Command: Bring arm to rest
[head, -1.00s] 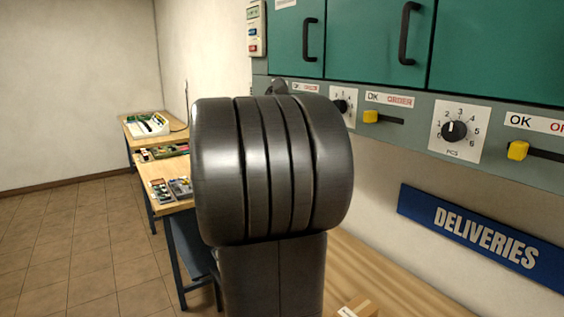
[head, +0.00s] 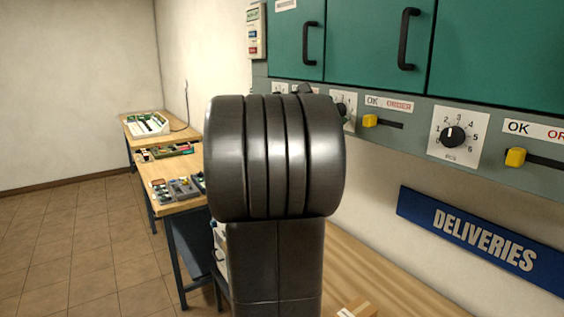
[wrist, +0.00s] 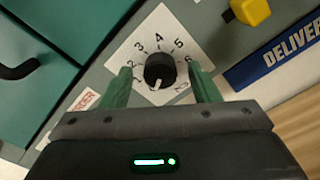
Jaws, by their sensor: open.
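My gripper (wrist: 160,88) shows in the wrist view with its two green fingers apart and nothing between them. Beyond the fingers is a black rotary knob (wrist: 159,70) on a white numbered plate; the fingers frame it in the picture, and I cannot tell how far off it is. In the head view my dark arm fills the middle and hides part of the panel and the bench. My gripper itself is not visible there.
A grey panel carries dials (head: 453,135), yellow sliders (head: 515,157) and green cabinet doors (head: 483,50) above. A blue DELIVERIES sign (head: 482,241) hangs below. A wooden bench (head: 390,285) bears a small cardboard box (head: 357,309). Worktables stand at left; the tiled floor (head: 70,245) there is clear.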

